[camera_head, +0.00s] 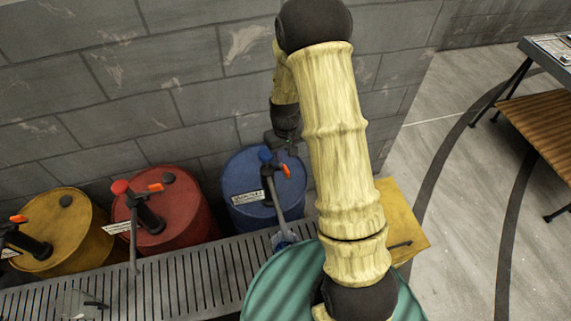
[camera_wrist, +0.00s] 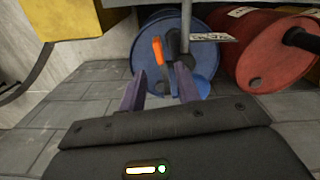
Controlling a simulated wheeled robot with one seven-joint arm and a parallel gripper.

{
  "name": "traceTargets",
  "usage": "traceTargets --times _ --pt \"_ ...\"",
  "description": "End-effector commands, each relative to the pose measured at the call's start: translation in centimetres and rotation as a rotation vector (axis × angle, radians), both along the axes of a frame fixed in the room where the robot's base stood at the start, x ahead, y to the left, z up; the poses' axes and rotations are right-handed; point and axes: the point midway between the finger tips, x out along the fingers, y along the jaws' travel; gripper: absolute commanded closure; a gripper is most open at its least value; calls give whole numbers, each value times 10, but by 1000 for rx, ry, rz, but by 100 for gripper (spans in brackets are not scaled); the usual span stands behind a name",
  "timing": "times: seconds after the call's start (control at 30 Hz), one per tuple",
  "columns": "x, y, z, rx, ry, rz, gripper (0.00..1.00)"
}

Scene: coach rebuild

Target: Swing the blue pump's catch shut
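The blue pump stands on the blue drum (camera_head: 243,212); its blue knob (camera_head: 266,155) and grey spout (camera_head: 277,205) show in the head view. Its catch is the small orange lever (camera_head: 286,171), jutting out beside the pump top. In the wrist view the orange catch (camera_wrist: 158,50) stands out at a slant, beside the grey spout. My gripper (camera_wrist: 160,72) is open, its two purple fingers apart on either side of the catch's line. I cannot tell whether a finger touches it. In the head view my dark gripper (camera_head: 284,143) is just above the pump, its fingertips unclear.
A red drum (camera_head: 187,218) and a yellow drum (camera_head: 82,238), each with a similar pump, stand to the left. A slatted grating (camera_head: 180,283) runs in front. A grey block wall (camera_head: 200,70) is close behind. A yellow box (camera_head: 402,212) and open floor lie right.

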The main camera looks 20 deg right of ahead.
Motion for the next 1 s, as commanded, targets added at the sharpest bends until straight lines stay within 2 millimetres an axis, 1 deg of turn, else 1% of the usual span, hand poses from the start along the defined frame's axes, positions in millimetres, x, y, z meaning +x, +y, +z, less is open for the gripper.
traceTargets --times 0.3,0.5,0.63,0.9,0.97,1.0 --pt "-2 -5 -42 0 4 -11 67" --pt "-1 -5 -62 0 1 -11 67" --pt "0 -3 -68 0 0 -7 67" --pt "0 -1 -70 0 -1 -1 67" --pt "0 -1 -70 0 -1 -1 79" --pt "0 -1 -69 0 -1 -1 87"
